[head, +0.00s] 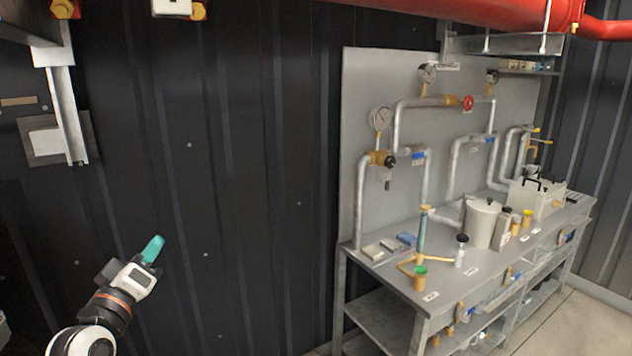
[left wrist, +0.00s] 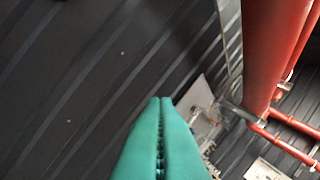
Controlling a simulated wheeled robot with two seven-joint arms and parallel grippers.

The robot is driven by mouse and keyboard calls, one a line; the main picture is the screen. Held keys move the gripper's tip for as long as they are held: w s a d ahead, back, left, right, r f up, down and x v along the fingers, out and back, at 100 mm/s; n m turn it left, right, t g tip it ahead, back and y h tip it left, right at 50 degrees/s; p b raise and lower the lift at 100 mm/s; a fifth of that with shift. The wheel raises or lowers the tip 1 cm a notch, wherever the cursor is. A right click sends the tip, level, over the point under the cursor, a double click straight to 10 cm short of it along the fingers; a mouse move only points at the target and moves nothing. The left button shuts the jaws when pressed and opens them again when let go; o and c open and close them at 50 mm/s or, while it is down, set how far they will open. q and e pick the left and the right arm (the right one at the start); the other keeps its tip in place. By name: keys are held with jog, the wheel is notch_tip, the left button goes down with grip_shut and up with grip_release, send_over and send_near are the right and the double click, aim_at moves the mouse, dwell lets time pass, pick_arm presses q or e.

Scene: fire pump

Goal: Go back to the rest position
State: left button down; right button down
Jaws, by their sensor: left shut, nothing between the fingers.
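My left gripper (head: 152,249) is at the lower left of the head view, raised in front of the dark ribbed wall. Its teal fingers point up and a little to the right. In the left wrist view the two teal fingers (left wrist: 160,104) lie together with nothing between them. The gripper is well apart from the workbench and touches nothing. My right gripper is in neither view.
A metal workbench (head: 386,268) with pipes, gauges, a red valve wheel (head: 468,103) and several containers stands at the right. A large red pipe (head: 480,12) runs overhead and also shows in the left wrist view (left wrist: 268,50). The space between gripper and bench is clear.

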pick_arm(q)
jog(key=s+d+f+m+g, duration=0.35)
jog(key=s+f, duration=0.25)
jog(key=f, duration=0.6)
jog(key=s+d+f+m+g, duration=0.25)
jog(key=s+f+g, duration=0.3)
jog(key=f, duration=0.55)
jog(key=s+d+f+m+g+y, duration=0.15)
jog(key=s+f+g, duration=0.35)
jog(key=s, duration=0.6)
jog(key=s+d+f+m+g+y, duration=0.1)
jog(key=s+f+m+g, duration=0.15)
jog(key=s+f, duration=0.6)
notch_tip(320, 180, down, 25)
jog(key=s+g+b, duration=0.2)
jog(key=s, duration=0.1)
jog(key=s+a+f+b, duration=0.1)
jog(key=s+a+f, duration=0.2)
jog(key=s+f, duration=1.3)
notch_tip(320, 180, down, 3)
jog(key=shift+s+a+r+n+g+b, duration=0.1)
jog(key=shift+s+a+n+g+b, duration=0.1)
jog(key=shift+s+n+g+b, duration=0.15)
